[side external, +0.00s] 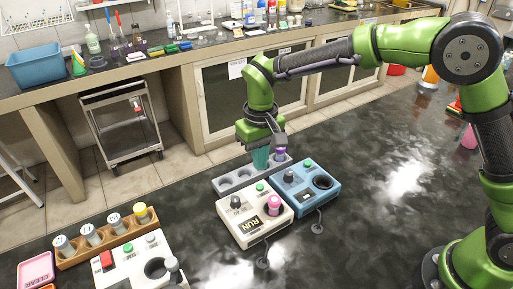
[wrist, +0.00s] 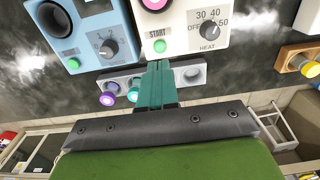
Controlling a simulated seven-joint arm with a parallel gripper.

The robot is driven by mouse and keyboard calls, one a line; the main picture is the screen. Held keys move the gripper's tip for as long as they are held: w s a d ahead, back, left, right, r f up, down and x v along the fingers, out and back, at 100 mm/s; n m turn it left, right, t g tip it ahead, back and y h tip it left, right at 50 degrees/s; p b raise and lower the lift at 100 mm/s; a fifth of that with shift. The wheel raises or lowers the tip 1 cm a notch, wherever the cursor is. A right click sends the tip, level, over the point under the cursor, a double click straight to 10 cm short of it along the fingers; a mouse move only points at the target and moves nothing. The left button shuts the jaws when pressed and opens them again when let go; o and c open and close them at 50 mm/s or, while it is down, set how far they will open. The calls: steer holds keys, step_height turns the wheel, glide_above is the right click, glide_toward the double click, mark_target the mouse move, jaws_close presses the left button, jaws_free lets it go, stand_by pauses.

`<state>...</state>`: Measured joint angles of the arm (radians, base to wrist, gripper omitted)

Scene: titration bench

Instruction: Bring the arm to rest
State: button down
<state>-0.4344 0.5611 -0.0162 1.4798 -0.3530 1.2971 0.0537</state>
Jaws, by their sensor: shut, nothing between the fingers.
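My gripper (side external: 261,158) is green with teal fingers, pointing down over the grey rack (side external: 232,181) in the side view. Its fingers are together with nothing between them; they also show shut in the wrist view (wrist: 157,82). A purple-capped vial (side external: 280,155) stands in the rack just right of the fingers. In the wrist view the purple cap (wrist: 109,96) and a teal-capped vial (wrist: 133,91) are close on the left of the fingers. Whether the fingertips touch the rack cannot be told.
In front of the rack are a white RUN heater (side external: 238,219) holding a pink-capped vial (side external: 274,203) and a blue device (side external: 300,186) with a dial. A wooden rack of vials (side external: 107,238), another white device (side external: 130,268) and a pink tray (side external: 36,270) stand at front left.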

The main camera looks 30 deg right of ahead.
steer(key=shift+r, duration=0.6)
steer(key=shift+s+f, duration=0.1)
steer(key=shift+f, duration=0.25)
steer(key=s+d+r+m+t+y, duration=0.1)
steer(key=s+d+r+m+t, duration=0.1)
steer(key=s+d+r, duration=0.4)
steer(key=s+d+r+m+t+y, duration=0.1)
steer(key=s+d+r+t, duration=0.4)
steer(key=s+d, duration=0.5)
steer(key=shift+s+d+r+m, duration=0.15)
steer(key=shift+s+r+m, duration=0.4)
steer(key=shift+s, duration=1.3)
stand_by(3.6)
